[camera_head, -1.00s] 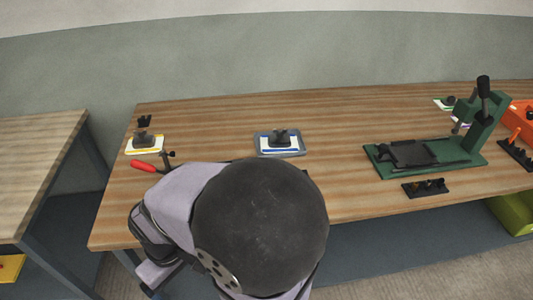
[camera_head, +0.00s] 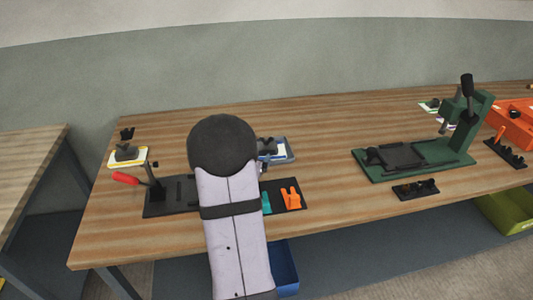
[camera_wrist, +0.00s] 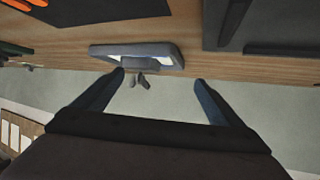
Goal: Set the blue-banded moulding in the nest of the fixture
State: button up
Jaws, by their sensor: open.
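The blue-banded moulding (camera_head: 275,155) is a white plate with a blue edge and a dark raised grip. It lies in a shallow grey-blue tray (camera_head: 291,150), partly hidden by my arm in the head view. In the wrist view the tray (camera_wrist: 110,50) lies beyond my open, empty gripper (camera_wrist: 159,78), with the moulding's dark grip (camera_wrist: 141,82) seen between the fingertips. A black base plate with a red-handled clamp (camera_head: 127,178) lies near the front edge; my arm covers its middle. I cannot tell whether this or the green press (camera_head: 430,160) is the fixture.
A yellow-banded moulding (camera_head: 125,155) lies at the left. Orange (camera_head: 291,197) and teal pieces stand on the black base plate's right end. A small black rack (camera_head: 415,189) stands before the press. An orange bin (camera_head: 515,125) stands far right. Bare wood lies between tray and press.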

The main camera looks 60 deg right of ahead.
jog(key=shift+m+g+h, duration=0.5)
jog(key=shift+g+h, duration=0.1)
jog(key=shift+h, duration=0.1)
jog(key=s+d, duration=0.3)
jog(key=shift+d, duration=0.25)
jog(key=shift+w+p+x, duration=0.2)
jog(key=shift+p+x, duration=0.3)
jog(key=shift+x, duration=1.3)
jog(key=shift+w+p+x, duration=0.2)
jog(key=shift+p+x, duration=0.3)
jog(key=shift+x, duration=1.3)
jog(key=shift+a+r, duration=0.1)
jog(key=shift+r, duration=0.1)
jog(key=c, duration=1.4)
notch_tip(320, 180, up, 10)
jog(key=shift+c, duration=0.2)
notch_tip(320, 180, up, 4)
jog(key=p, duration=0.5)
send_over(266, 145)
jog(key=shift+a+r, duration=0.25)
jog(key=shift+a, duration=0.1)
jog(key=shift+b, duration=0.3)
